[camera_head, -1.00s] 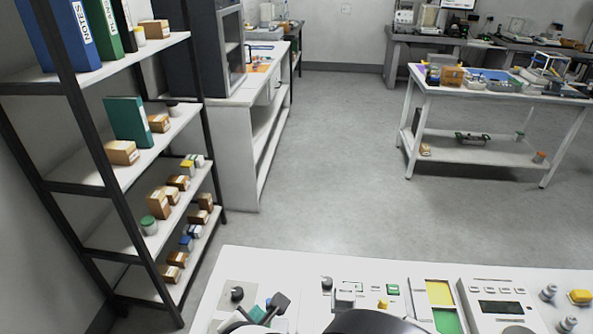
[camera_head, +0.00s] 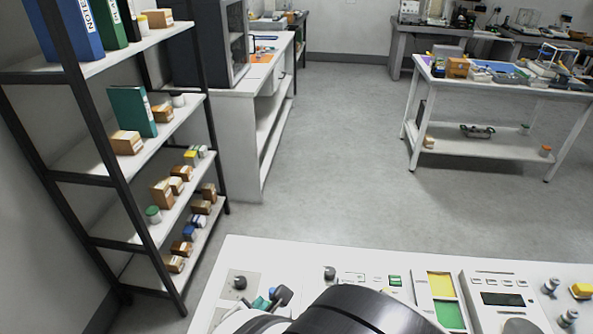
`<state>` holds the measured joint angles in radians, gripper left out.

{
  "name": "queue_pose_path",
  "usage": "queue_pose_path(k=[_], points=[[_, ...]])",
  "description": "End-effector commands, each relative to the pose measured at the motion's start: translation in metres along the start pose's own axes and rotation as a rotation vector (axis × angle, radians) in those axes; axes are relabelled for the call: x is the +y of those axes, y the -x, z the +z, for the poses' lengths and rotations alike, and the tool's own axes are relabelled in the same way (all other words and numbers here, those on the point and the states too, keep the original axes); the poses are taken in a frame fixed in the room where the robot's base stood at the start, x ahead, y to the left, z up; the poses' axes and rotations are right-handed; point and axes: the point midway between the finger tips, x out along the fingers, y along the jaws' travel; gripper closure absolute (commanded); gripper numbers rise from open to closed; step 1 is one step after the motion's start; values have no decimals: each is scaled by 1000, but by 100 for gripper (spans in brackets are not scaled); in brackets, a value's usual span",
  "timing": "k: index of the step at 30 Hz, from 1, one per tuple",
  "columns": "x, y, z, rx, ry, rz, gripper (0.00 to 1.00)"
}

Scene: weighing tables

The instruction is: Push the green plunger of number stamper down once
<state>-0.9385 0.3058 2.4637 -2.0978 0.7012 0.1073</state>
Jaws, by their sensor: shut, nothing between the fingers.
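I cannot pick out a number stamper or its green plunger for certain. A small teal-green part (camera_head: 262,303) stands beside a dark-headed lever (camera_head: 281,294) at the left of the white table (camera_head: 320,252) in front. What these parts belong to cannot be told, as my arm covers their lower side. My gripper is not in view; only a black, rounded part of my arm shows at the bottom middle, and it hides part of the table.
The table also bears a dark knob (camera_head: 239,283), a yellow-and-green panel (camera_head: 447,314), a device with a dark display (camera_head: 502,299) and a yellow knob (camera_head: 581,290). A shelf rack (camera_head: 92,174) stands left. Open floor (camera_head: 330,150) lies beyond.

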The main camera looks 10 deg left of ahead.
Motion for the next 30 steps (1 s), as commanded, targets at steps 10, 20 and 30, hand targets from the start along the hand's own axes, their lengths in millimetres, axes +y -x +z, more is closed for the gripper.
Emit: queue_pose_path(k=[10,20,30], points=[[-2,-2,-2,0,0,-1,100],[-4,-5,-4,-1,2,-1,100],[-6,-8,-6,-1,2,-1,100]])
